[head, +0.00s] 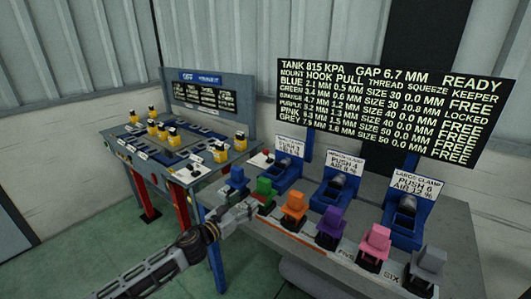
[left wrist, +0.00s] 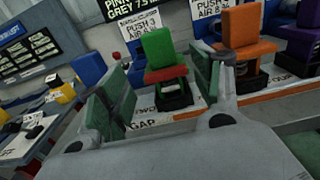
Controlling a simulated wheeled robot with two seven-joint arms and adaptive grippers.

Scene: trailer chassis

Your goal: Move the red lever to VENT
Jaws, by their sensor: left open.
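A small red knob (head: 266,153) stands on a white plate at the back left of the grey bench, left of the small clamp. It also shows in the left wrist view as a red ball (left wrist: 116,56), partly behind things. I cannot read a VENT mark. My left gripper (head: 249,207) is at the front left of the bench, near the green block (head: 264,190). In the left wrist view its two green-padded fingers (left wrist: 160,92) are spread apart, with the green block (left wrist: 159,50) and a red bar beneath it beyond the gap. My right gripper is not in view.
Blue, orange (head: 294,206), purple (head: 331,220), pink (head: 375,242) and grey blocks stand in a row along the bench front. Blue clamps (head: 335,190) stand behind them. A dark readout board (head: 385,110) hangs above. A second bench (head: 150,142) with yellow-black pieces is at left.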

